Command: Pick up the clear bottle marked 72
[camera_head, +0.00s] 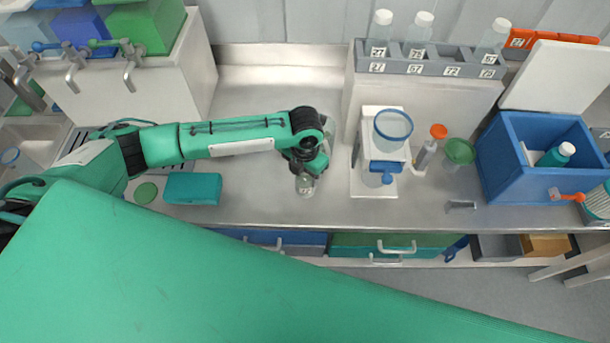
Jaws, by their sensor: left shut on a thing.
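A small clear bottle (305,185) is in my left gripper (305,172), over the counter left of the white filter stand. The gripper is shut on it and hides its upper part. The bottle's mark is too small to read. I cannot tell whether its base touches the counter. A grey rack (430,68) at the back has several labelled slots. Its slot labelled 72 (451,71) is empty, while clear bottles with white caps stand in the other slots. My right gripper is not in view.
Just right of my gripper is the white stand (365,183) with a blue-rimmed funnel (393,125). A teal box (192,188) lies to the left. A blue bin (500,160) with a teal bottle (556,154) is at the right. The counter behind the gripper is clear.

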